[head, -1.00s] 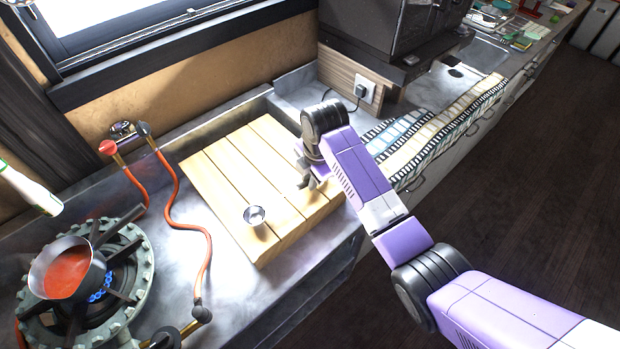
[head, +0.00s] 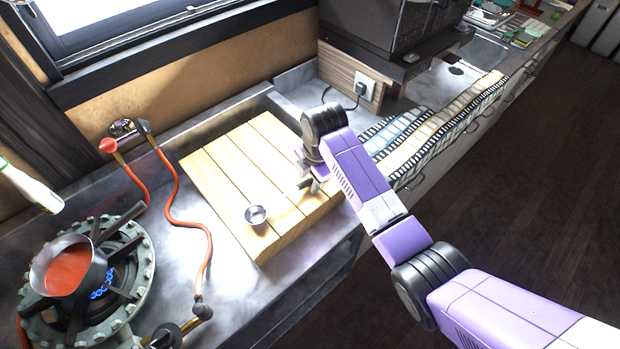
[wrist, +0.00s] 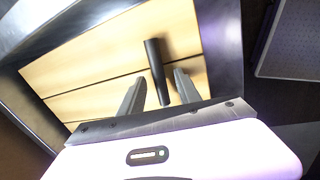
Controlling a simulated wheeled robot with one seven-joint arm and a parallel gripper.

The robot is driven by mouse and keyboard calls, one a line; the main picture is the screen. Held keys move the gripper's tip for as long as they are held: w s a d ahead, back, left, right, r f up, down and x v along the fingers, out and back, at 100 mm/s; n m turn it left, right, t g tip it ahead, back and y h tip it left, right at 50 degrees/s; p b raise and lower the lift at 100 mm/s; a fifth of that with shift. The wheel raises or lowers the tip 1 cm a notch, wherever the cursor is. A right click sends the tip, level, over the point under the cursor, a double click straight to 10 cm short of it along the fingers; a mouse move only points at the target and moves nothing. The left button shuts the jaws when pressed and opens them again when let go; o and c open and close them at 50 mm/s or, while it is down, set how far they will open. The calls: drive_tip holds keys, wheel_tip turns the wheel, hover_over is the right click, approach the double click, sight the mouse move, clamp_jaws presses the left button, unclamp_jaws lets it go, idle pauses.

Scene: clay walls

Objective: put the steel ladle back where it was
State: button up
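The steel ladle's small round bowl (head: 256,215) shows on the slatted wooden board (head: 222,172), near its front left part. In the wrist view a dark handle (wrist: 156,65), apparently the ladle's, lies over the pale wood. My gripper (head: 312,184) is low over the right part of the board. In the wrist view my gripper (wrist: 159,80) is open, with one finger on each side of the handle and narrow gaps visible. The ladle's bowl is not visible in the wrist view, and its handle is hard to make out in the head view.
A pan of red sauce (head: 68,270) sits on the gas burner (head: 140,280) at left. An orange hose (head: 206,245) runs between burner and board. A white bottle (head: 30,187) is at the left edge. A patterned cloth (head: 425,140) lies on the counter beyond my arm.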

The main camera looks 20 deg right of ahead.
wheel_tip(320, 180, up, 8)
drive_tip(key=s+d+b, duration=0.1)
drive_tip(key=shift+s+f+b, duration=0.25)
drive_tip(key=shift+b, duration=0.1)
idle(0.3)
